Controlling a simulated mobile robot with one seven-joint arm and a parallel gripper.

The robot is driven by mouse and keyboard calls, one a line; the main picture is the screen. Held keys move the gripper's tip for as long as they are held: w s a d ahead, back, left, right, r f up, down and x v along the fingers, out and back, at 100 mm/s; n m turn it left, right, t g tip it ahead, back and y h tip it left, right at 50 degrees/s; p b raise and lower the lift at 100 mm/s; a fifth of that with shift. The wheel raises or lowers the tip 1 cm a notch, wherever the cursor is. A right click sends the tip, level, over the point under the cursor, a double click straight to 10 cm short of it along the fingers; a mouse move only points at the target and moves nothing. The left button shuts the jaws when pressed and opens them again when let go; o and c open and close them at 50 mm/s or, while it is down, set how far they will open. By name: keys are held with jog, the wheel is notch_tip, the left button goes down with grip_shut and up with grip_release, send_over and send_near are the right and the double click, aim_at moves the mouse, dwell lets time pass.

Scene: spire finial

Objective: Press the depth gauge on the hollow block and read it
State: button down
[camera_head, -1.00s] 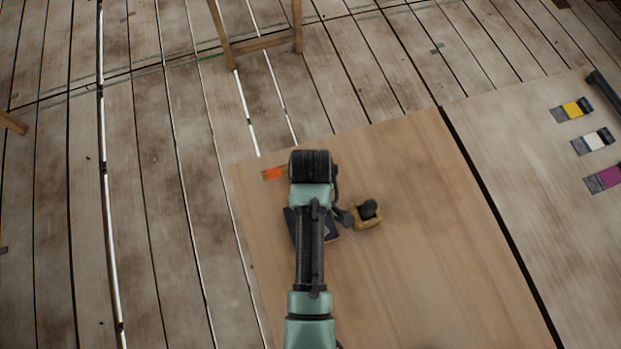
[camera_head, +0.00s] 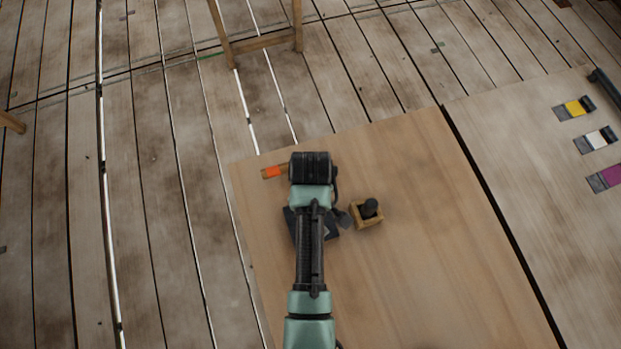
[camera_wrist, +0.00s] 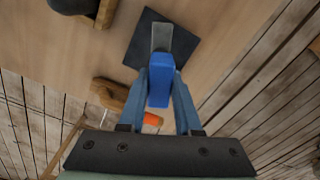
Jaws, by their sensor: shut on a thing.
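My gripper (camera_wrist: 161,88) is shut on a blue tool (camera_wrist: 160,80) with a flat grey end (camera_wrist: 162,38). The grey end lies over a dark square plate (camera_wrist: 140,42); I cannot tell whether they touch. I cannot tell for sure that this tool is the depth gauge. A small square wooden block (camera_head: 371,224) with a dark round knob (camera_head: 369,207) in its opening looks like the hollow block. It stands just right of my gripper, and part of it shows at the upper left of the wrist view (camera_wrist: 105,14). In the head view my arm hides the fingers and tool.
A wooden piece with an orange part (camera_head: 272,172) lies near the board's far left corner. Coloured tools, yellow (camera_head: 574,108), white (camera_head: 596,140) and purple (camera_head: 606,178), lie on the right-hand board. The tabletop (camera_head: 440,240) right of the block is clear. A wooden stool (camera_head: 262,42) stands beyond.

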jog(key=shift+f+b, duration=0.3)
jog(key=shift+f, duration=0.25)
jog(key=shift+s+f, duration=0.1)
dwell(1.5)
notch_tip(320, 180, up, 5)
jog(key=p, duration=0.5)
jog(key=shift+p, duration=0.4)
dwell(1.2)
jog(key=shift+f+b, duration=1.7)
jog(key=shift+f, duration=0.6)
